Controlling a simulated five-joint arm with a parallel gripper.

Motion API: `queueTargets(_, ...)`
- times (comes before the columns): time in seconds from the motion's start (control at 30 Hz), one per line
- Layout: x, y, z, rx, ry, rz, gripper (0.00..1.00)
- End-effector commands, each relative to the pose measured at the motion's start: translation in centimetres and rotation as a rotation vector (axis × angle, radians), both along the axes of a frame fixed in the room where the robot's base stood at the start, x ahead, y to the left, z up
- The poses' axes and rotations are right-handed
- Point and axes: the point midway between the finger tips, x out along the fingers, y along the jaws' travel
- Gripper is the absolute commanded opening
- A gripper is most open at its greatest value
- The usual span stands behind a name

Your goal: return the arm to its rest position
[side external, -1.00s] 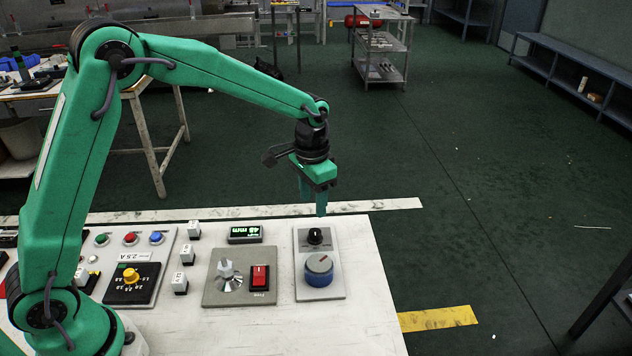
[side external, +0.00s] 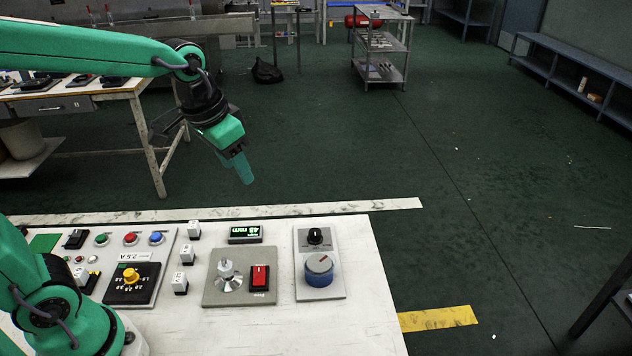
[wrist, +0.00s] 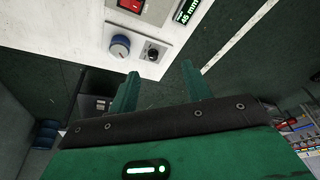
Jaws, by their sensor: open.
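My green arm reaches in from the left in the side external view. My gripper (side external: 240,168) hangs in the air above and behind the white control table (side external: 350,325), tilted down and to the right. It is apart from every control. In the wrist view my gripper (wrist: 158,85) shows two green fingers spread apart with nothing between them. The blue knob (side external: 319,265) and the black knob (side external: 315,237) sit on a pale plate at the table's right. They also show ahead of the fingers in the wrist view, the blue knob (wrist: 120,46) left of the black knob (wrist: 153,54).
A red rocker switch (side external: 260,277), a lit green display (side external: 245,234), a yellow knob (side external: 131,275) and several buttons fill the tabletop. A wooden bench (side external: 90,92) stands behind at left, a metal cart (side external: 382,45) farther back. The floor at right is open.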

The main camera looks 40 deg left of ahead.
Motion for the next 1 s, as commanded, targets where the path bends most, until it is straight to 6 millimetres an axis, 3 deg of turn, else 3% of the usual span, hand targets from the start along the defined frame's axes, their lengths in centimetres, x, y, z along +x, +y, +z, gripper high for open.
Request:
queueTargets(0.23,-4.6,1.1,1.1,-0.012,-0.076,0.047,0.49)
queueTargets(0.6,-10.2,2.1,0.8,-0.027,-0.174,0.108,0.49)
queueTargets(1.0,-11.7,2.4,0.3,-0.031,-0.200,0.128,0.49)
